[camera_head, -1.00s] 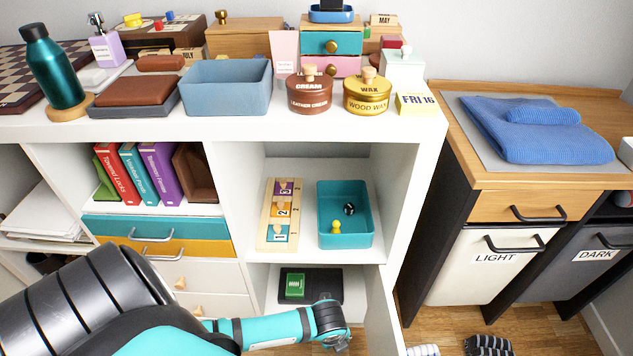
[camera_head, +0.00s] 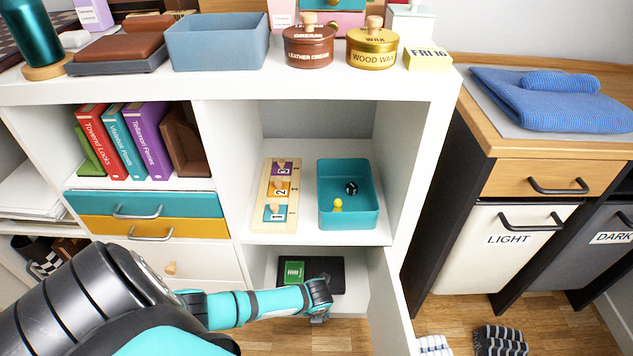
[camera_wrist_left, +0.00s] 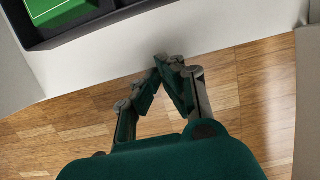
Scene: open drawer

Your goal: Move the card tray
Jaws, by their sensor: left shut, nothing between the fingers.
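The card tray (camera_head: 328,268) is a black tray on the lower shelf of the white cabinet, with a green card box (camera_head: 293,272) in its left part. In the left wrist view, the tray (camera_wrist_left: 110,14) and green box (camera_wrist_left: 62,8) are cut off at the top left. My left gripper (camera_head: 320,318) is just in front of the lower shelf, near the tray's right side. In the left wrist view its fingers (camera_wrist_left: 168,62) are shut and empty, apart from the tray, over the wooden floor. My right gripper is not in view.
An open white door (camera_head: 392,300) stands just right of the lower compartment. On the shelf above are a teal bin (camera_head: 348,215) and a wooden number board (camera_head: 262,210). Drawers (camera_head: 145,228) lie to the left. Striped slippers (camera_head: 498,340) lie on the floor.

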